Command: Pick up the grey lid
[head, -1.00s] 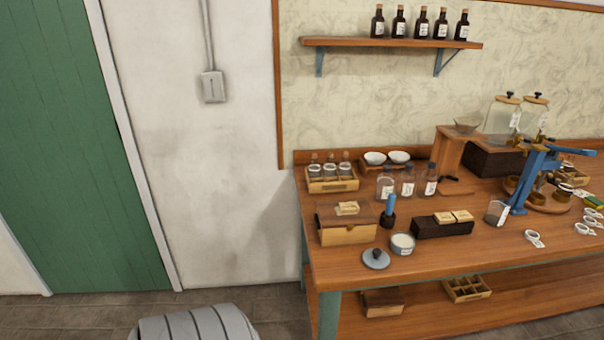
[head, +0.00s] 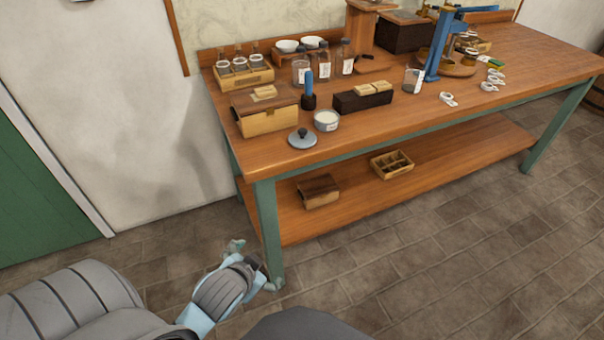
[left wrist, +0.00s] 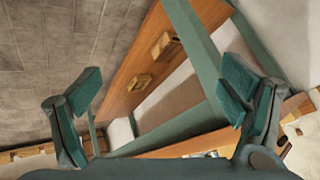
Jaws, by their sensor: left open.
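The grey lid (head: 302,138), a round disc with a dark knob, lies flat on the wooden table near its front left corner. It is just in front of a small round tin (head: 326,120) with pale contents. My left gripper (head: 257,268) is low, in front of the table's front left leg and well below the tabletop, apart from the lid. In the left wrist view the left gripper (left wrist: 165,100) has its fingers wide apart with nothing between them. I cannot make out the lid in that view. My right gripper is not in view.
A wooden box (head: 265,112) stands left of the lid, with a blue-handled tool (head: 309,92) behind it. A dark block (head: 362,100) stands to the right. The table leg (head: 268,235) and lower shelf (head: 420,175) are near my left gripper. The right front tabletop is mostly clear.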

